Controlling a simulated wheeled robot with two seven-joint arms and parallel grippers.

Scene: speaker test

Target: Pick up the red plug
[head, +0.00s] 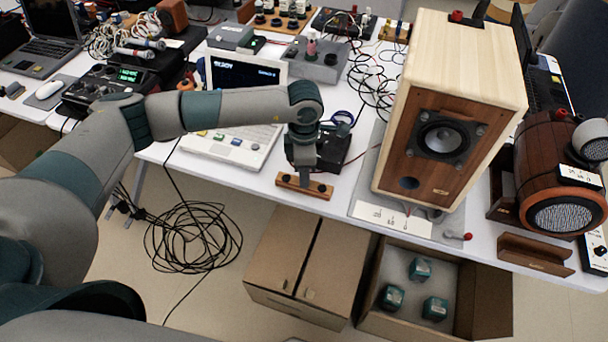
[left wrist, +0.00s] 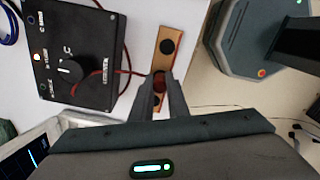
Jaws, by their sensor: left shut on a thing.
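My left gripper (head: 303,178) points down at the table's front edge, over a small wooden strip (head: 291,183) with dark round spots. In the left wrist view the fingers (left wrist: 159,88) are shut on the red plug (left wrist: 159,80), at the middle of the wooden strip (left wrist: 176,32). Only a little of the plug shows between the fingertips. A thin dark red lead runs from it to the black box with a knob (left wrist: 75,55). I cannot tell whether the plug is still seated in the strip. My right gripper is not in view.
A large wooden speaker (head: 440,105) stands right of the gripper, with a barrel-shaped speaker (head: 545,165) beyond. A white instrument (head: 235,142) is on the left. Cardboard boxes (head: 305,262) and coiled black cable (head: 190,238) lie on the floor below.

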